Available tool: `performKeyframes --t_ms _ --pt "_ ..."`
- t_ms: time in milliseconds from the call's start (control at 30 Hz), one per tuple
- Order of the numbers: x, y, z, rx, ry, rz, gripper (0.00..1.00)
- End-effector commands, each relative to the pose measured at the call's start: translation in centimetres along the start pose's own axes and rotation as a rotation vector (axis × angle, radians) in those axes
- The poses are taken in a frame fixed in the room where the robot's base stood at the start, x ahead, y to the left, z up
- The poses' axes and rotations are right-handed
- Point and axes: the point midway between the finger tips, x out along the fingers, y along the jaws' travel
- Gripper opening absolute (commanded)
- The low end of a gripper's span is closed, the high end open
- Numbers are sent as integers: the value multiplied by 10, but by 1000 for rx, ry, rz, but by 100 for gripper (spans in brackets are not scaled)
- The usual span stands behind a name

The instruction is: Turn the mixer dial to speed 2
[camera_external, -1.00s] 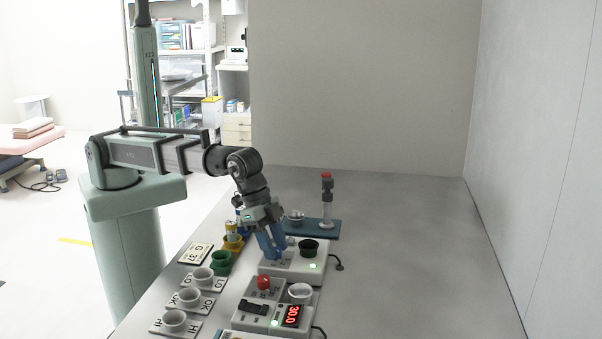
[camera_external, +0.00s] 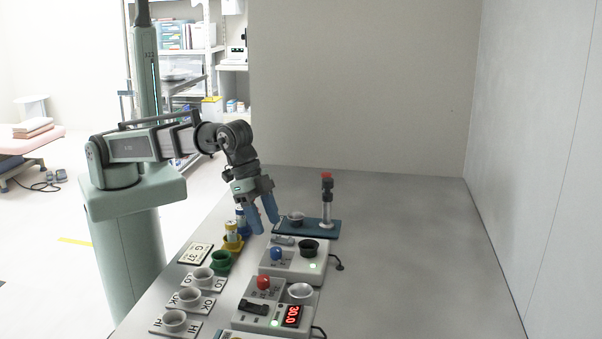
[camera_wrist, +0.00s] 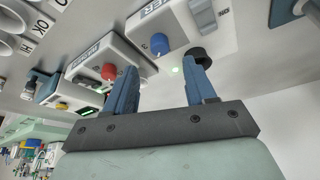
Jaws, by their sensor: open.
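A blue dial (camera_external: 276,253) sits on a white box (camera_external: 295,270) with a black cup (camera_external: 309,248) and a lit green lamp. In the wrist view the blue dial (camera_wrist: 159,44) stands beside a label ending in "ER"; the rest is cut off. The dial's pointer and speed marks are too small to read. My gripper (camera_external: 266,225) is open and empty, above and a little behind the dial, not touching it. Its two blue fingers (camera_wrist: 163,68) are spread apart in the wrist view.
A second box nearer the camera has a red dial (camera_external: 263,282) and a display (camera_external: 292,316) reading 30.0. A stand with a red top (camera_external: 327,197) rises behind on a blue base. Several cups line the left. The table's right side is clear.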

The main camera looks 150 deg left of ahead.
Motion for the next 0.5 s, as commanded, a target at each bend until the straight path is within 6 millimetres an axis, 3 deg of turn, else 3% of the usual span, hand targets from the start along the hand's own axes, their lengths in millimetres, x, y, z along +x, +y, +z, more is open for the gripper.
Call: performKeyframes --t_ms 200,500 --pt "-33 0 0 0 3 0 55" --pt "-63 0 0 0 0 0 55"
